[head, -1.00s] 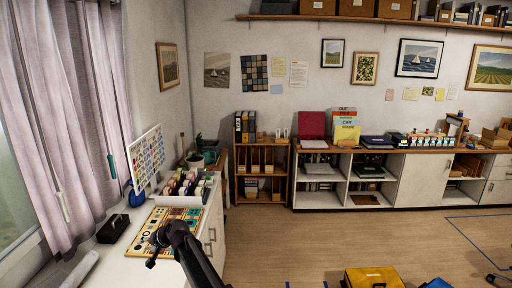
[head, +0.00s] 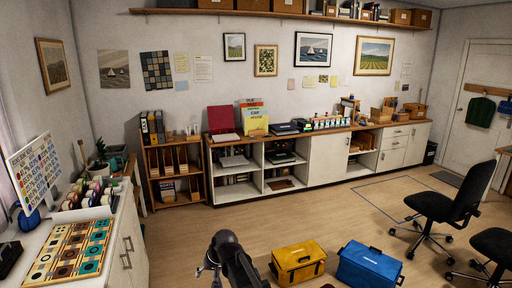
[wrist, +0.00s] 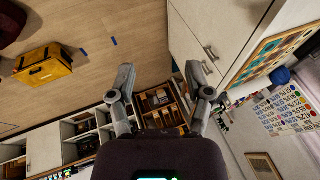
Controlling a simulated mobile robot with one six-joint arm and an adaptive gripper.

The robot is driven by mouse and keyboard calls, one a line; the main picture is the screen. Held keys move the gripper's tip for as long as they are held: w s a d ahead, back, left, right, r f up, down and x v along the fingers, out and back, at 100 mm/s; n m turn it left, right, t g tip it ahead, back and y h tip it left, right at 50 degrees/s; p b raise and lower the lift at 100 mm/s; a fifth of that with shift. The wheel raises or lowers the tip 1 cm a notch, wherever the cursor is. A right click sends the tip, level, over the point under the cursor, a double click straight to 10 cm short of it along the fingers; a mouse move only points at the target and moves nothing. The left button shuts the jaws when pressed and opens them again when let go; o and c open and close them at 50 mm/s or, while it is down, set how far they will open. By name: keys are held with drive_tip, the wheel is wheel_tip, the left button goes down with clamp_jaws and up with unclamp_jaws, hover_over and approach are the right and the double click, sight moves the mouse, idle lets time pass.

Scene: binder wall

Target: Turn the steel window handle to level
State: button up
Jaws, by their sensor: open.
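The steel window handle is not in view in the head or wrist picture. Only a sliver of pale curtain (head: 4,165) shows at the head view's left edge. My gripper (wrist: 160,85) is open and empty in the wrist view, its two fingers spread apart. Past it are floor, shelving and a white cabinet. In the head view my dark arm rises from the bottom edge, over the floor to the right of the white counter; the fingers are hard to make out there.
A white counter (head: 88,278) at left holds a patterned board (head: 72,250), tape rolls and a sticker-covered panel (head: 33,168). A yellow toolbox (head: 298,262) and blue toolbox (head: 370,264) lie on the floor. Office chairs (head: 448,212) stand at right. The middle floor is clear.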

drive_tip(key=s+d+f+m+h+b, duration=0.1)
drive_tip(key=s+d, duration=0.3)
drive_tip(key=d, duration=0.7)
drive_tip(key=s+d+f+m+g+h+b, duration=0.1)
drive_tip(key=s+d+f+h+b, duration=0.1)
drive_tip(key=d, duration=0.9)
drive_tip(key=s+d+f+m+g+h+b, duration=0.1)
drive_tip(key=s+d+f, duration=0.3)
drive_tip(key=d, duration=0.7)
drive_tip(key=s, duration=0.2)
drive_tip(key=shift+s+d+h+b, duration=0.3)
drive_tip(key=shift+s+b, duration=0.1)
drive_tip(key=shift+c, duration=0.3)
drive_tip(key=shift+c, duration=0.3)
drive_tip(key=shift+a, duration=0.1)
drive_tip(key=shift+a, duration=0.1)
